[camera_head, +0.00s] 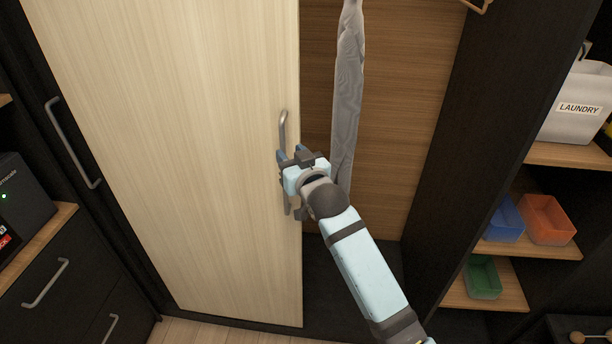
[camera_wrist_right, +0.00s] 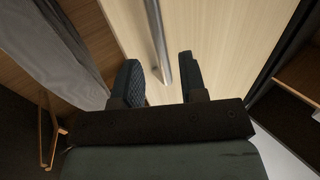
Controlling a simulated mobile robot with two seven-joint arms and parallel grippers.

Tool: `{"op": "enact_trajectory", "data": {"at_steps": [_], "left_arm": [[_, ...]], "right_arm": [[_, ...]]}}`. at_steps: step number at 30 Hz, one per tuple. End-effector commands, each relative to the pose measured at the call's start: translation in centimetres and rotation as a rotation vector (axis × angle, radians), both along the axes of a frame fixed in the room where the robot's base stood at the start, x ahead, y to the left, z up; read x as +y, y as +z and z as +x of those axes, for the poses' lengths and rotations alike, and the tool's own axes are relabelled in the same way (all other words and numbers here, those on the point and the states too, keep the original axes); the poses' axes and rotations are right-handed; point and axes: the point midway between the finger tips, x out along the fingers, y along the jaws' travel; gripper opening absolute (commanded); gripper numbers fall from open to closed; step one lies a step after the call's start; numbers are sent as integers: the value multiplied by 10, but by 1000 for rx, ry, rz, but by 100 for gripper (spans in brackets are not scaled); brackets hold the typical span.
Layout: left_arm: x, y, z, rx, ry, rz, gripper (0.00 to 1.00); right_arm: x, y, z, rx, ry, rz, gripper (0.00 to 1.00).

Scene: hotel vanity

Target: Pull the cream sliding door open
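The cream sliding door (camera_head: 190,140) is a pale wood-grain panel filling the left-centre of the head view. Its right edge borders an open wardrobe section. A vertical metal bar handle (camera_head: 284,128) stands near that edge, and the gripper hides its middle. My right gripper (camera_head: 295,156) is at the handle. In the right wrist view, the bar handle (camera_wrist_right: 158,45) runs down between the two spread fingers of the gripper (camera_wrist_right: 162,80), with gaps visible at its sides. The door (camera_wrist_right: 220,40) lies behind them. My left gripper is not in view.
A grey garment (camera_head: 347,90) hangs in the open section just right of my gripper. Right of the dark divider (camera_head: 480,130) are shelves with a laundry bag (camera_head: 575,105) and coloured bins (camera_head: 545,220). A dark panel with a handle (camera_head: 72,145) lies left of the door.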

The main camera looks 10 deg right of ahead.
Motion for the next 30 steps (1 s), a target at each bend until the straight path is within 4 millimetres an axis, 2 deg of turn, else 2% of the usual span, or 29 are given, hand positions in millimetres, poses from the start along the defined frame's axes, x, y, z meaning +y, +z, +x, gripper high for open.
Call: {"op": "enact_trajectory", "data": {"at_steps": [1, 6, 12, 18, 30], "left_arm": [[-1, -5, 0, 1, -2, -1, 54], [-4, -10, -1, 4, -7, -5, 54], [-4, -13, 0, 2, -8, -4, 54], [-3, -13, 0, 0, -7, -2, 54], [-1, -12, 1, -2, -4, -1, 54]], "right_arm": [[-5, -3, -13, 1, 0, 1, 39], [-18, -3, -49, 0, 0, 0, 39], [-29, -1, -76, 0, 0, -1, 39], [-32, 0, -85, 0, 0, -1, 39], [-32, -1, -85, 2, -1, -1, 39]]}}
